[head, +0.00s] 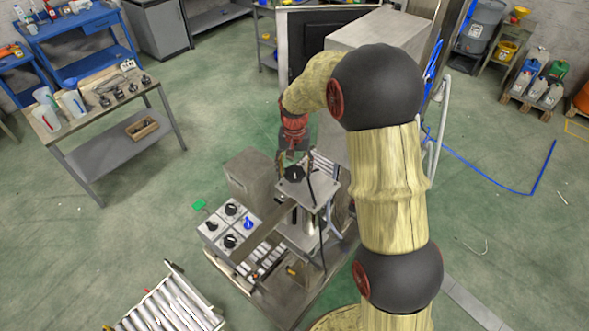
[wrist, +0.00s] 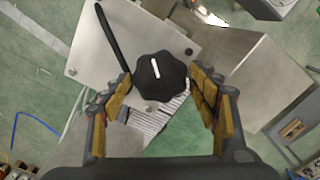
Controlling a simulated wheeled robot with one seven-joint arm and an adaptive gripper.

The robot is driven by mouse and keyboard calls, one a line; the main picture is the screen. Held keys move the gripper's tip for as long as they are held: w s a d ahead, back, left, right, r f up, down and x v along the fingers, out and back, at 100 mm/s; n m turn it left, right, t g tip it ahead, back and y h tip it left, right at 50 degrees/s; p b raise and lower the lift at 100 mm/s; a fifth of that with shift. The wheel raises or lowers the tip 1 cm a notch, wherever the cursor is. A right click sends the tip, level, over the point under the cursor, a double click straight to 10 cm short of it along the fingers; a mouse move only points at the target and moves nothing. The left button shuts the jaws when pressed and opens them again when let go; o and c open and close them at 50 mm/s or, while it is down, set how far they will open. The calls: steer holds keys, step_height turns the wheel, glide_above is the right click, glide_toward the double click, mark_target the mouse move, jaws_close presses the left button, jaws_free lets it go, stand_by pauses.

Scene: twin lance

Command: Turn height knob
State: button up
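The height knob (wrist: 159,75) is a black, lobed knob with a white pointer line, on top of a grey metal plate (wrist: 105,48). It also shows in the head view as a dark disc (head: 294,173) on the plate's top. My gripper (wrist: 165,88) is open, with one finger on each side of the knob in the wrist view. In the head view my gripper (head: 294,160) is over the plate from above. Whether the fingertips reach down to the knob's height cannot be told.
A black rod or cable (wrist: 108,38) lies close beside the knob. A control box (head: 231,225) with several black knobs and a blue one stands left of the plate. A roller conveyor (head: 165,308) is at the front. A grey cabinet (head: 375,40) stands behind.

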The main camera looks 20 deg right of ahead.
mark_target(294, 171)
steer(key=c, duration=0.8)
steer(key=shift+o, duration=0.2)
steer(key=shift+f+n+b, duration=0.1)
steer(key=shift+n+b, duration=0.35)
steer(key=shift+n, duration=0.55)
steer(key=shift+n+b, duration=0.4)
steer(key=shift+n, duration=1.2)
steer(key=o, duration=1.1)
steer(key=shift+o, duration=0.2)
step_height(294, 171, up, 12)
